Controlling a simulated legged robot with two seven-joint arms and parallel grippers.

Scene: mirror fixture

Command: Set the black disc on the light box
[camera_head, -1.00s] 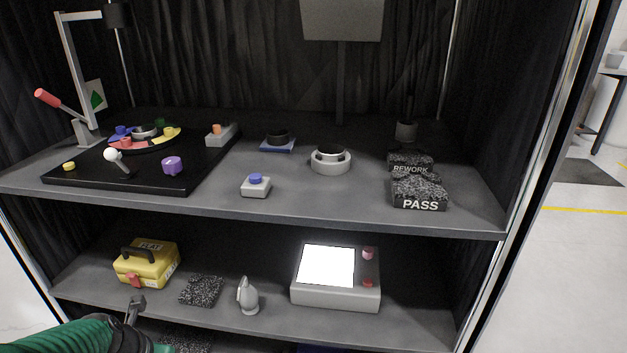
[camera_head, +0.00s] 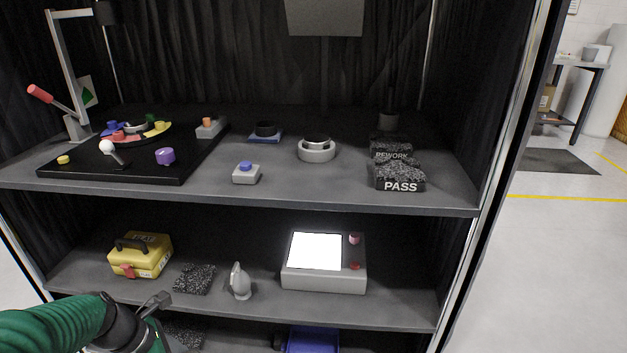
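A black disc-like round piece (camera_head: 265,129) sits on a blue square base on the upper shelf, near the middle. The light box (camera_head: 325,277), a grey case with a glowing white panel and red buttons, stands on the lower shelf at centre right. Nothing lies on its bright panel. My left gripper (camera_head: 158,304) is at the lower left, in front of the lower shelf, well below the disc and left of the light box. Its fingers are only partly visible, so its opening is unclear. My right gripper is out of view.
A grey ring holder (camera_head: 317,151) and a blue-button box (camera_head: 246,174) stand near the disc. PASS (camera_head: 400,178) and REWORK bins are at right. A yellow case (camera_head: 141,256), a speckled pad (camera_head: 195,279) and a grey upright object (camera_head: 240,282) stand left of the light box.

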